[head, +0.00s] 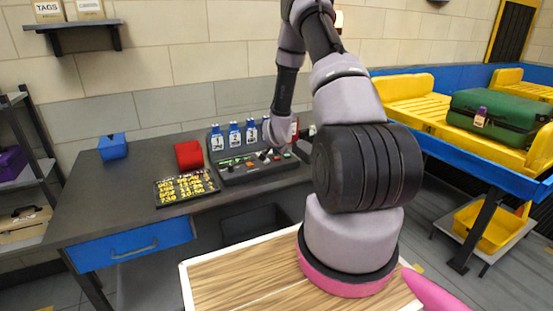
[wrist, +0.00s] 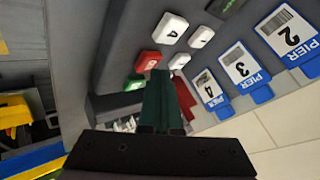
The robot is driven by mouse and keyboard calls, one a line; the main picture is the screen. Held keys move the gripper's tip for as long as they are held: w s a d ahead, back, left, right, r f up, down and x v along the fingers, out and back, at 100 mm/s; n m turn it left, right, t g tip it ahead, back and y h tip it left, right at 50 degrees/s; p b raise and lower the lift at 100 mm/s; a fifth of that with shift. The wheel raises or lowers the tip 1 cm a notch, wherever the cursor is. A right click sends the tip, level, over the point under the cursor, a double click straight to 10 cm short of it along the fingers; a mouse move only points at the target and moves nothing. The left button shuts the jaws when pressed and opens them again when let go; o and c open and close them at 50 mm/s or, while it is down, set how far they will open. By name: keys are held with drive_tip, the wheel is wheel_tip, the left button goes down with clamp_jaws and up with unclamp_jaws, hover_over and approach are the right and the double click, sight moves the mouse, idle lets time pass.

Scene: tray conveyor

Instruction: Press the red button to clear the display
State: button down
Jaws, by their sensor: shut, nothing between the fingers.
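The red button (wrist: 147,60) sits on the dark control panel, between a white button marked 4 (wrist: 170,28) and a green button (wrist: 134,83) in the wrist view. My gripper (wrist: 161,74) is shut and empty. Its fingertips lie close to the red button in the picture and cover part of its surroundings; I cannot tell whether they touch it. In the head view, my gripper (head: 272,152) hangs over the right part of the control panel (head: 232,177). A black display board (head: 187,188) with rows of yellow characters lies left of the panel.
Blue numbered pier tags (head: 235,134) stand along the panel's back. A red box (head: 189,154) and a blue box (head: 113,146) stand on the dark desk (head: 90,195). A green suitcase (head: 500,117) rests on the yellow conveyor at right. The desk's left part is mostly clear.

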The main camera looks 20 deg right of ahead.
sight(276, 159)
drive_tip(key=shift+r, duration=0.45)
drive_tip(key=shift+r, duration=0.1)
drive_tip(key=shift+r, duration=2.4)
